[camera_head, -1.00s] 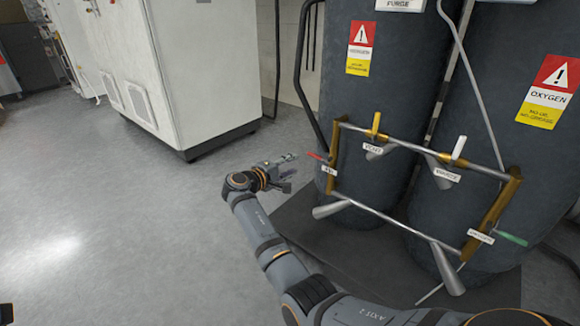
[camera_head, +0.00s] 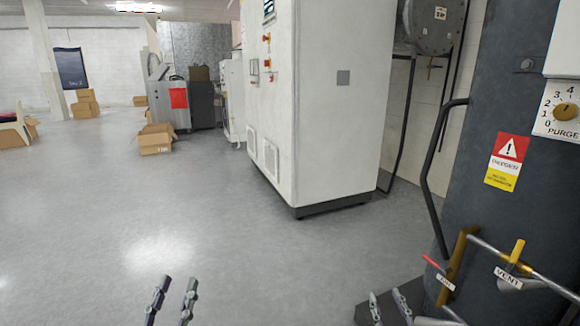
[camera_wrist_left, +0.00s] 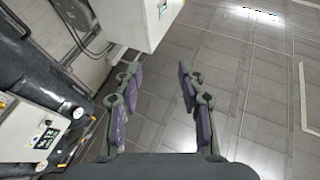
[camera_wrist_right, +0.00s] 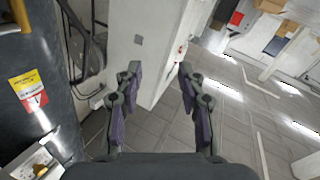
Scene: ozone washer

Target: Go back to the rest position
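My left gripper (camera_head: 171,301) shows at the bottom edge of the head view, left of centre, over bare floor. Its two fingers are apart with nothing between them, as the left wrist view (camera_wrist_left: 160,100) also shows. My right gripper (camera_head: 390,308) shows at the bottom edge, right of centre, just left of the piping on the dark tank (camera_head: 470,90). In the right wrist view (camera_wrist_right: 155,100) its fingers are apart and empty. Both arms behind the grippers are out of the head view.
A white cabinet (camera_head: 330,110) stands in the middle. The tank carries a pipe frame with a red-handled valve (camera_head: 431,261) and a yellow VENT valve (camera_head: 517,250) at lower right. Cardboard boxes (camera_head: 156,140) stand far left. The grey floor (camera_head: 90,220) at left is clear.

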